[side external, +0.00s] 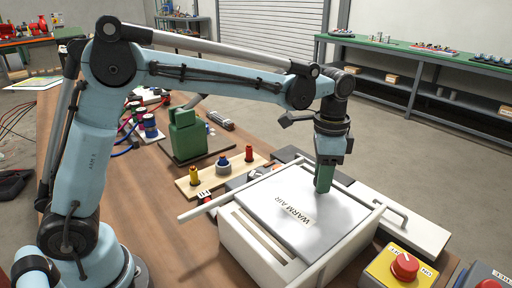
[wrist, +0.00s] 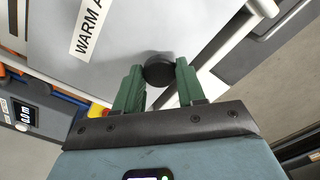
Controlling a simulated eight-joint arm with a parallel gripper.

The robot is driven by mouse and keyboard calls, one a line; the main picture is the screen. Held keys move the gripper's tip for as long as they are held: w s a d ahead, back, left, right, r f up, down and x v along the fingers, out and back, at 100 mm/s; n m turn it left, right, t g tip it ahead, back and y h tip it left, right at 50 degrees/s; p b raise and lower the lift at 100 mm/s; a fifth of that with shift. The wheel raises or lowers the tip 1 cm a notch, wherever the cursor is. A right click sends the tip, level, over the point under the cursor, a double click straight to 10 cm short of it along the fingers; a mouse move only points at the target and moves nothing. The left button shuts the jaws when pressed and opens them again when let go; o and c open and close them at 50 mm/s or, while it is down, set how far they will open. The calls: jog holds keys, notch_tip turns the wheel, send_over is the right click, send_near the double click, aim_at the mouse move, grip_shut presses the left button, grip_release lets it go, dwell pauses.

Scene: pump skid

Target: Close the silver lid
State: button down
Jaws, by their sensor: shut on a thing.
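The silver lid (side external: 299,208) is a flat panel with a "WARM AIR" label, on top of a white box (side external: 262,249) in the side external view. It lies nearly level over the box; I cannot tell whether it is fully down. The lid also fills the upper part of the wrist view (wrist: 150,30). My gripper (side external: 323,188) points down at the lid's far right part. In the wrist view its green fingers (wrist: 160,80) are shut on a round black knob (wrist: 159,70) at the lid's edge. In the side view the fingers hide the knob.
A white rail frame (side external: 345,255) runs around the box. A yellow box with a red button (side external: 404,265) stands at the front right. A wooden board with coloured knobs (side external: 222,175) and a green block (side external: 186,135) stand to the left.

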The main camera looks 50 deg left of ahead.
jog(key=shift+w, duration=2.15)
jog(key=c, duration=0.7)
grip_release()
jog(key=shift+o, duration=0.2)
jog(key=shift+s+r, duration=0.1)
notch_tip(320, 180, up, 12)
jog(key=shift+a, duration=0.1)
